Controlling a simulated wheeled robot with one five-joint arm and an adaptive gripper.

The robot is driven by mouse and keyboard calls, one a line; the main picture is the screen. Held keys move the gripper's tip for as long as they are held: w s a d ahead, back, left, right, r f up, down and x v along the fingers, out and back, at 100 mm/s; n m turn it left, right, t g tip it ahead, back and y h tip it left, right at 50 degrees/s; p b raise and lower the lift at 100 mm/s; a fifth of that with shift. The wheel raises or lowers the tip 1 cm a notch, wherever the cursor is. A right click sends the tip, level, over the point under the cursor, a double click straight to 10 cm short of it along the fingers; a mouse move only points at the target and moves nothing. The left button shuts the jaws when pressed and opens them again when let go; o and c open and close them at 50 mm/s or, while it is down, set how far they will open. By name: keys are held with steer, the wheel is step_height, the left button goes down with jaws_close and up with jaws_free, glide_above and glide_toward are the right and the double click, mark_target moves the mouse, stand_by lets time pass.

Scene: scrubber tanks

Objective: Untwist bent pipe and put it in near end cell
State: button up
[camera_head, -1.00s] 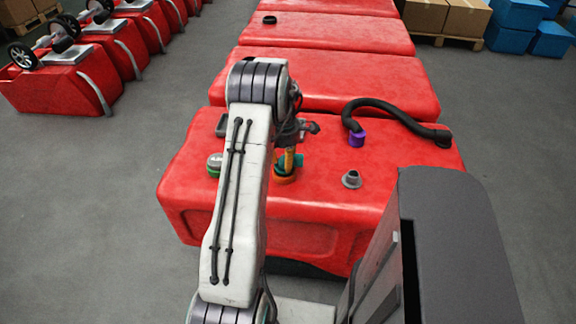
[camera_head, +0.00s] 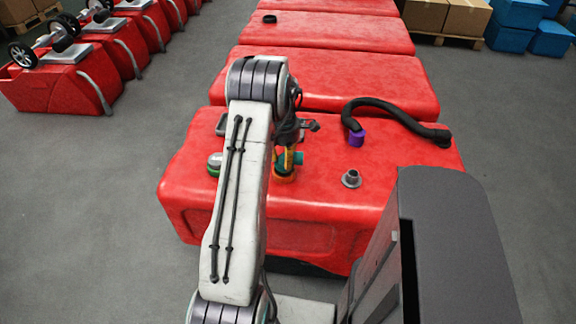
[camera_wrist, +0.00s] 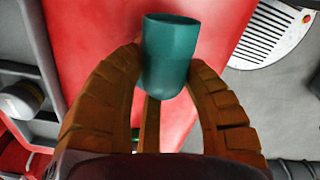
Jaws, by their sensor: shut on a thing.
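The bent pipe is a teal piece (camera_wrist: 170,50) between my brown, ridged fingers in the wrist view. In the head view, bits of teal (camera_head: 298,158) show beside my gripper (camera_head: 288,160), over an orange ring (camera_head: 284,178) on the near red tank. My gripper is shut on the pipe and points down. I cannot tell whether the pipe is still joined to the ring. A grey tray with compartments (camera_wrist: 40,72) shows at the left of the wrist view. In the head view my arm hides most of that area, so I cannot tell which cell is the near end one.
The near red tank (camera_head: 380,190) carries a grey fitting (camera_head: 351,179), a black hose (camera_head: 400,115) with a purple end (camera_head: 357,138), and a green-and-white cap (camera_head: 214,163). More red tanks stand behind. Grey floor is free on the right.

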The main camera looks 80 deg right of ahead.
mark_target(284, 152)
steer(key=shift+r, duration=0.2)
steer(key=shift+r+p, duration=1.7)
steer(key=shift+r, duration=0.6)
